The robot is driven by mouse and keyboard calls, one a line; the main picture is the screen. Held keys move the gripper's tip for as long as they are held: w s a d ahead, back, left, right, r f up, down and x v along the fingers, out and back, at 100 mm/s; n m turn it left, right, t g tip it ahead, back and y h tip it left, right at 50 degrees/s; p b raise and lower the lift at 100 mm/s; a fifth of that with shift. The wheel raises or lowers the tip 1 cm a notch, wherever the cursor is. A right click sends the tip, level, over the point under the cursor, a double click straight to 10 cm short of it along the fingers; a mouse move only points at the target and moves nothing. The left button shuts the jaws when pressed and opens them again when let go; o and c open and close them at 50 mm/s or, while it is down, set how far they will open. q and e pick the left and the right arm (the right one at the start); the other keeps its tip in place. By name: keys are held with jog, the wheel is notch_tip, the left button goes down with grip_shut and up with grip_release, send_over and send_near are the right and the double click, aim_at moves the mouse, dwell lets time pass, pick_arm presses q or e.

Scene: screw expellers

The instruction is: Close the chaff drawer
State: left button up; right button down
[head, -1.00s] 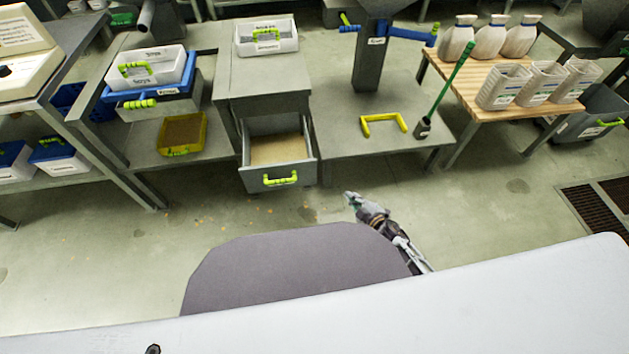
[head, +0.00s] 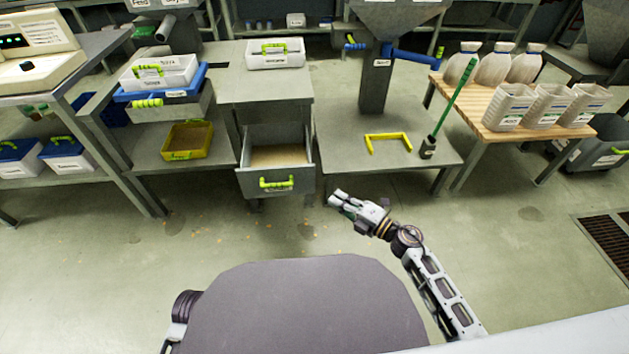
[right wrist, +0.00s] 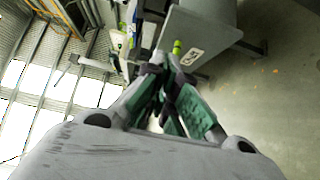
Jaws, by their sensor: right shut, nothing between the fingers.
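The chaff drawer (head: 264,184) is a grey drawer pulled out of the grey cabinet below the bench, with a yellow-green handle (head: 277,182) on its front and tan chaff (head: 276,155) inside. My right gripper (head: 333,198) is shut and empty, in front of and a little to the right of the drawer front, apart from it. In the right wrist view its green-padded fingers (right wrist: 170,98) are together, with a grey panel and a yellow-green handle end beyond them. My left gripper is not in view; only a piece of what looks like my left arm shows at the bottom left.
A yellow tray (head: 203,142) sits on the shelf left of the drawer. A yellow U-shaped handle (head: 387,138) and a green-handled brush (head: 453,108) stand on the low platform to the right. Floor (head: 240,225) in front of the drawer is clear except for scattered bits.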

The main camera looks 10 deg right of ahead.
aim_at(300, 167)
jog(key=shift+w, duration=0.1)
dwell(0.3)
